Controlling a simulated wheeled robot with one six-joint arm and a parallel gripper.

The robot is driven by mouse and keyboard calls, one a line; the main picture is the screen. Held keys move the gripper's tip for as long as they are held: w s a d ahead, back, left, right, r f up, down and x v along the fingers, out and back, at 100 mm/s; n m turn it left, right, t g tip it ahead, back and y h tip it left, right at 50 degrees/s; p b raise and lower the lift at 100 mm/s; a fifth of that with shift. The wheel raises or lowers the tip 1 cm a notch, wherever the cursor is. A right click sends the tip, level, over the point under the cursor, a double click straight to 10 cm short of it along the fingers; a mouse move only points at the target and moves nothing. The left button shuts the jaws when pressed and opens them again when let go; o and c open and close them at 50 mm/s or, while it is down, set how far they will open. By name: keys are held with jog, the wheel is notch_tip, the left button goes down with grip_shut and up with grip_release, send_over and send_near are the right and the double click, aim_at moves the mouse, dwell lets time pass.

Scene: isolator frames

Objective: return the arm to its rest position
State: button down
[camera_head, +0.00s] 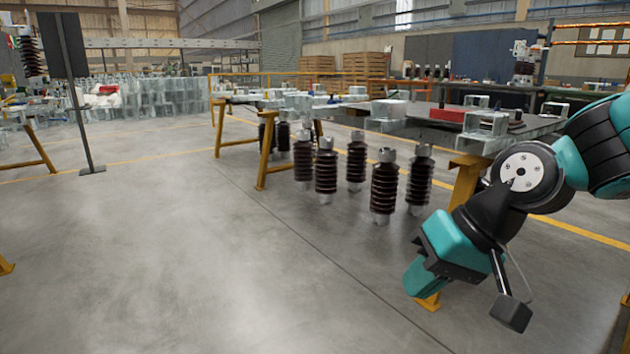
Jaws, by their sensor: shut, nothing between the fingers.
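My arm, teal and black, comes in from the right edge and bends downward. My gripper (424,277) is at its lower end, in front of the yellow-legged table and above the concrete floor. It is shut, and I see nothing held in it. A dark block on a rod hangs beside it and is part of my arm's end. Part of my upper arm is cut off by the right edge.
A frame table (540,127) with yellow legs stands behind my arm, with a red box (447,114) and metal brackets on it. The floor (200,260) at left is clear. A dark panel stand (63,45) stands far left.

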jog(key=s+d+r+n+g+h+p, duration=0.15)
jog(key=s+n, duration=0.35)
jog(key=s, duration=0.9)
notch_tip(320, 180, up, 38)
jog(key=p, duration=3.7)
